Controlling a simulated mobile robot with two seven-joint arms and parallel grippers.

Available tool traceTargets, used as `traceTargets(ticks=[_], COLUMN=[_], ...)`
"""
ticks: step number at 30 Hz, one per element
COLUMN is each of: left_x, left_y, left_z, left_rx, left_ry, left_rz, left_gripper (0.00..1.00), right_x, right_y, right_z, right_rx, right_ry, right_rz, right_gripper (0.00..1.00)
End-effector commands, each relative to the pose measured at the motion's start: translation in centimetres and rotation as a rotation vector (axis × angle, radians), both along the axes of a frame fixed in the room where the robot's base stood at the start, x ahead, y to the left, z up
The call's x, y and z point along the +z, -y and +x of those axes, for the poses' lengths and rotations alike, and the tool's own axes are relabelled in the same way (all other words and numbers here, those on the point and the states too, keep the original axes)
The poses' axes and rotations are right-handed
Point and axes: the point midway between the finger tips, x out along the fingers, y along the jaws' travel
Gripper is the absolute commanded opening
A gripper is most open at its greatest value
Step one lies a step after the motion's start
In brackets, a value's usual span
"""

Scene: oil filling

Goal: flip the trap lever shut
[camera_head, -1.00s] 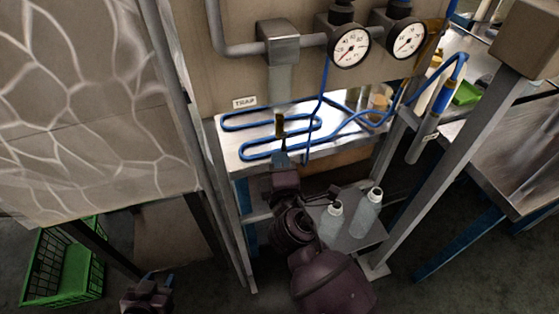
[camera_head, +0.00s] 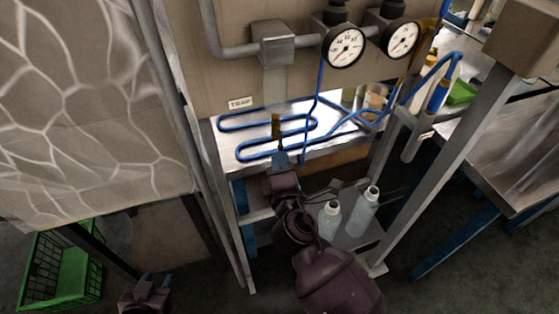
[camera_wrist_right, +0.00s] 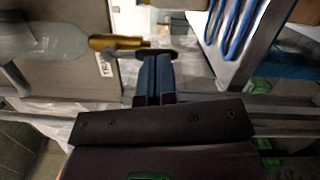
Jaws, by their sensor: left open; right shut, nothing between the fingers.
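The trap lever, a brass-yellow handle (camera_head: 276,127), stands in front of the panel, below and right of the TRAP label (camera_head: 240,103). In the right wrist view the yellow lever (camera_wrist_right: 112,42) runs across the upper middle, next to the clear trap vessel (camera_wrist_right: 42,38). My right gripper (camera_head: 281,158) is shut and empty just below the lever; its blue fingers (camera_wrist_right: 156,62) are together near a dark piece by the lever's end. I cannot tell whether they touch. My left gripper (camera_head: 152,281) is open and low at the bottom left, far from the lever.
Blue tubing (camera_head: 266,122) loops over the metal shelf (camera_head: 232,141) around the lever. Two pressure gauges (camera_head: 344,46) sit above right. Two clear bottles (camera_head: 363,212) stand on a lower shelf beside my right arm. A metal post (camera_head: 440,145) stands right; a green crate (camera_head: 62,275) lies lower left.

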Motion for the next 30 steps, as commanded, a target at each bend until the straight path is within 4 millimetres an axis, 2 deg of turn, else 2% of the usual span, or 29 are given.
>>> traceTargets(ticks=[30], left_x=[0.9], left_y=[-0.1], left_z=[-0.3], left_rx=[0.002], left_ry=[0.0], left_rz=[0.0], left_gripper=[0.43], right_x=[0.5], right_y=[2.7], right_z=[0.9], right_rx=[-0.001], right_ry=[0.164], right_rz=[-0.501], right_gripper=[0.0])
